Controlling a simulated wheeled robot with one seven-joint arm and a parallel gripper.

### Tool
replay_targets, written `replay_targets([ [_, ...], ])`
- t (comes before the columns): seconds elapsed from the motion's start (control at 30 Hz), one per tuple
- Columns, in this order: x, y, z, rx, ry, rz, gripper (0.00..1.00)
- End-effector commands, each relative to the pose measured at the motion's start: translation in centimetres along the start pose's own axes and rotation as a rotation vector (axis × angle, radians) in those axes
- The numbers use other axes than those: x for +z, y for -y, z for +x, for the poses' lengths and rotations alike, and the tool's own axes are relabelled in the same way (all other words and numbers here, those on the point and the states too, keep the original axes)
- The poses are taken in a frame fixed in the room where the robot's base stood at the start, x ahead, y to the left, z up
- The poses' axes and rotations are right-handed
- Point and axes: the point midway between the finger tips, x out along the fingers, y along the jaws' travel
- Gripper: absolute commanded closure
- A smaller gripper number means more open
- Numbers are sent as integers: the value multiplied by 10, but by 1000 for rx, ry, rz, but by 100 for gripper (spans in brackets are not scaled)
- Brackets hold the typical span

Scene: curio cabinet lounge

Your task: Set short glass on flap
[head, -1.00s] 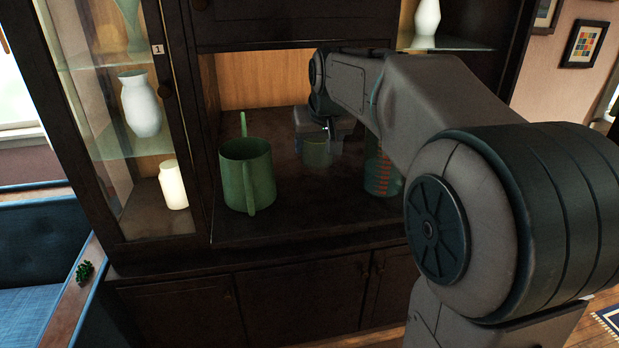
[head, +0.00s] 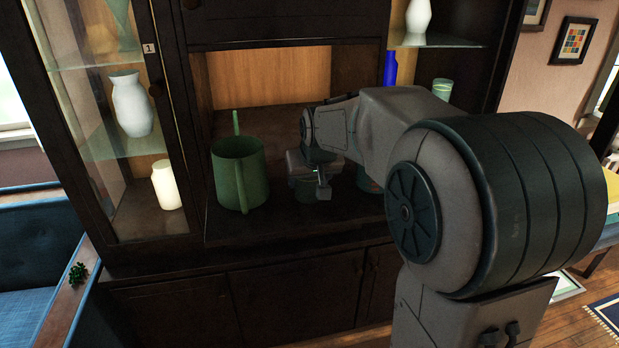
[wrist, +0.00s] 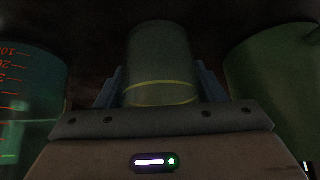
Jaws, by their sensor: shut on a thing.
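My gripper (head: 313,165) is shut on a short green-tinted glass (head: 304,188), inside the open middle niche of the dark cabinet. In the wrist view the glass (wrist: 160,62) stands between the two fingers and shows a yellow ring. It looks upright. I cannot tell whether its base touches the surface. The dark flat surface (head: 255,232) under it runs to the niche's front edge; I cannot tell where a flap begins on it.
A big green mug (head: 240,175) stands close left of the glass. A beaker with red marks (wrist: 30,85) stands on its other side, mostly hidden by my arm in the head view. A glass-doored case (head: 130,120) with white vases is at the left.

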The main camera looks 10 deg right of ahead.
Motion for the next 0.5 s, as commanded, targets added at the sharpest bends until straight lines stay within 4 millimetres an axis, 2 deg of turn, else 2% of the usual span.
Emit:
replay_targets([
  [0.07, 2, 0, 3, 0, -1, 0, 66],
  [0.1, 1, 0, 2, 0, 0, 0, 26],
  [0.13, 1, 0, 2, 0, 0, 0, 18],
  [0.17, 1, 0, 2, 0, 0, 0, 16],
  [0.5, -1, 0, -1, 0, 0, 0, 16],
])
